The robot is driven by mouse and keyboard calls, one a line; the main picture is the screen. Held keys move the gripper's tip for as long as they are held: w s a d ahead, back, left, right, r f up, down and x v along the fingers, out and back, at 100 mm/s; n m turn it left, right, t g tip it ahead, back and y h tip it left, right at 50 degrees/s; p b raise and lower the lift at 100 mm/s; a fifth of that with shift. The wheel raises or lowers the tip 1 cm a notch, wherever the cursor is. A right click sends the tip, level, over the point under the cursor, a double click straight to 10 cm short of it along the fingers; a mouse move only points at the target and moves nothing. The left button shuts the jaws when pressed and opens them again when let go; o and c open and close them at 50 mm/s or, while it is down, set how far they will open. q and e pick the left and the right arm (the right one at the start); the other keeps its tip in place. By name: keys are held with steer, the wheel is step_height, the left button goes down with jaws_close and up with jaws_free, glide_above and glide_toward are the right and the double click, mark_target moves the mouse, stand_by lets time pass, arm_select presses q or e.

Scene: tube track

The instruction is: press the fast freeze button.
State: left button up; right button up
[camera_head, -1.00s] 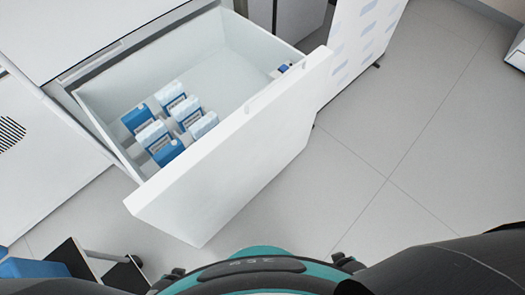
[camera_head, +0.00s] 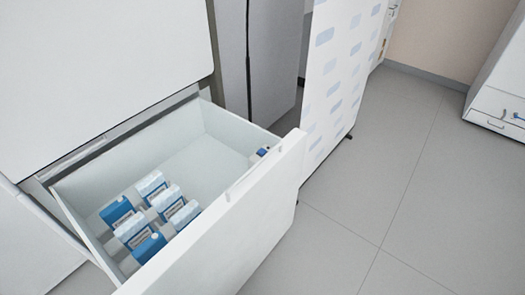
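A white drawer (camera_head: 240,215) is pulled open from a tall white cabinet (camera_head: 95,55). Several blue and white boxes (camera_head: 133,230) stand in the left part of the drawer. A small blue and white item (camera_head: 258,155) is at its far right corner. No fast freeze button can be made out on the visible part of the cabinet. Neither of my grippers is in the head view.
A white panel with pale blue rectangles (camera_head: 335,70) stands right of the drawer. A grey cabinet side (camera_head: 255,60) is behind it. A white unit (camera_head: 498,95) is at the far right. The tiled floor (camera_head: 400,180) between is clear.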

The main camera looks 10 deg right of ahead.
jaws_close()
stand_by(1.5)
